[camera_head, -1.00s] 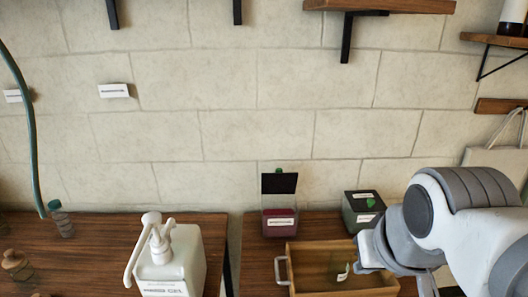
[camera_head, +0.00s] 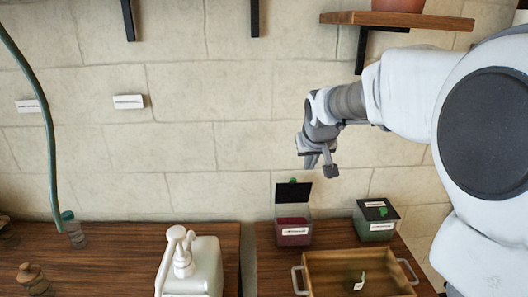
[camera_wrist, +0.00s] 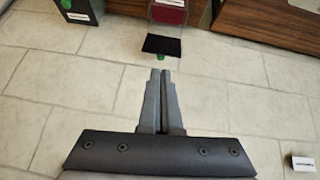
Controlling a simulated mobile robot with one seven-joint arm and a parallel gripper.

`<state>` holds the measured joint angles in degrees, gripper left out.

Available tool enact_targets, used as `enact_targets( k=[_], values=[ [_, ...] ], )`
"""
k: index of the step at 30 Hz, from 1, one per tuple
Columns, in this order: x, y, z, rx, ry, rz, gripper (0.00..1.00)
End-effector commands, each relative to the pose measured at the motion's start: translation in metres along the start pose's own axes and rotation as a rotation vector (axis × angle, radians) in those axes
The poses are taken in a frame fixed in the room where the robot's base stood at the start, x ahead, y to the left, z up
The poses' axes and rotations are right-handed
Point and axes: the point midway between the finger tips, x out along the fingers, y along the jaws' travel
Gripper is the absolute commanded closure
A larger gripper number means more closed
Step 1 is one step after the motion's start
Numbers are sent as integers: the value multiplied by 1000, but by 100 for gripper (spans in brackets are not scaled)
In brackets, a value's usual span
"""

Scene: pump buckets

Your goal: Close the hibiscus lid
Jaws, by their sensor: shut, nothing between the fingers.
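A clear box (camera_head: 293,232) with dark red contents stands on the right table, its white label too small to read. Its black lid (camera_head: 293,193) stands open and upright at the back, with a green knob behind it. I take this for the hibiscus box. In the wrist view the lid (camera_wrist: 162,46) and the red box (camera_wrist: 168,13) lie beyond my fingertips. My gripper (camera_head: 318,170) hangs above and slightly right of the lid, apart from it. Its fingers (camera_wrist: 160,75) are closed together and empty.
A second dark box (camera_head: 376,220) with a green mark on its closed lid stands to the right. A wooden tray (camera_head: 330,262) with handles lies in front. A white pump bottle (camera_head: 200,268) stands on the left table. A shelf (camera_head: 397,20) juts out above my arm.

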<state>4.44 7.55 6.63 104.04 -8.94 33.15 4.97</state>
Motion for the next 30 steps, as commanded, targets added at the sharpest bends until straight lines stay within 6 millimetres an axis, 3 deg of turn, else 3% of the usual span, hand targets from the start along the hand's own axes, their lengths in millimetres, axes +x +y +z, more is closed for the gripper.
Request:
enact_targets(
  k=[6,15,19,30],
  values=[
    [69,-1,-43,5,28,-19,100],
    [157,-3,-75,26,71,-49,100],
    [178,-3,-80,32,83,-55,100],
    [209,-5,-83,36,87,-59,100]
  ],
)
